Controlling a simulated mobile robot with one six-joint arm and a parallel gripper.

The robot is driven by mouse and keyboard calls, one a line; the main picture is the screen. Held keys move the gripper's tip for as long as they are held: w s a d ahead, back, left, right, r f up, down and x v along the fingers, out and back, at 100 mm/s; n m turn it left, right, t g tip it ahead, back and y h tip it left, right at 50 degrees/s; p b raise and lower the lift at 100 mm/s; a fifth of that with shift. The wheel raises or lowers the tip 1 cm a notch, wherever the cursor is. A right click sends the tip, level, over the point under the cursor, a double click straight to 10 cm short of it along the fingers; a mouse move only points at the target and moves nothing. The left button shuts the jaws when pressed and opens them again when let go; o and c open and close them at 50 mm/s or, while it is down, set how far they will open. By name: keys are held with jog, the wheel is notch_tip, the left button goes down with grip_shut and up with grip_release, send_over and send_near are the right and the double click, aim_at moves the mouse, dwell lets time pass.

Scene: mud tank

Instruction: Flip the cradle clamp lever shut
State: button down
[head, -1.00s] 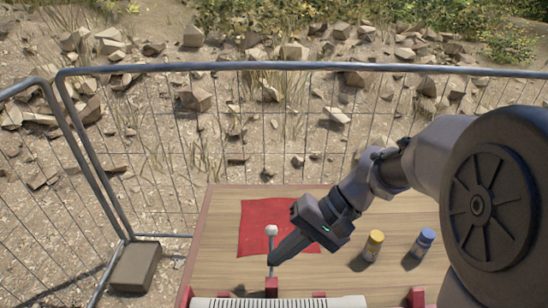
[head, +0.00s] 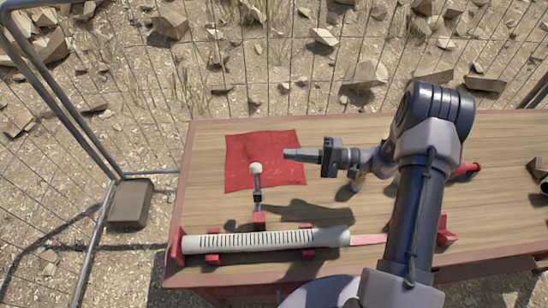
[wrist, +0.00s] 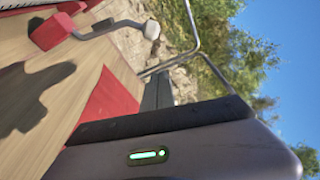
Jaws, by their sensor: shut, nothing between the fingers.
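The clamp lever (head: 257,187) is a thin rod with a white ball knob, rising from a red base block (head: 259,220) just behind the cradle. It leans back over the red cloth, away from the white slotted tube (head: 265,239) that lies in the red cradle supports (head: 306,228). My gripper (head: 287,154) is shut and empty, to the right of the white knob and apart from it, pointing left. In the wrist view the lever (wrist: 105,29) and its red block (wrist: 52,32) show at the upper left, beyond the dark gripper body (wrist: 180,145).
A red cloth (head: 240,177) lies flat under the lever's knob. The wooden table (head: 360,215) has bare room right of the lever. A red-handled object (head: 467,169) lies at the right, partly behind my arm. A wire fence (head: 120,135) stands beyond the table.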

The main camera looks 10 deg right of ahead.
jog(key=s+a+b, duration=0.1)
jog(key=a, duration=0.7)
jog(key=shift+s+a+r+b, duration=0.25)
jog(key=shift+s+a+b, duration=0.1)
jog(key=shift+s, duration=0.05)
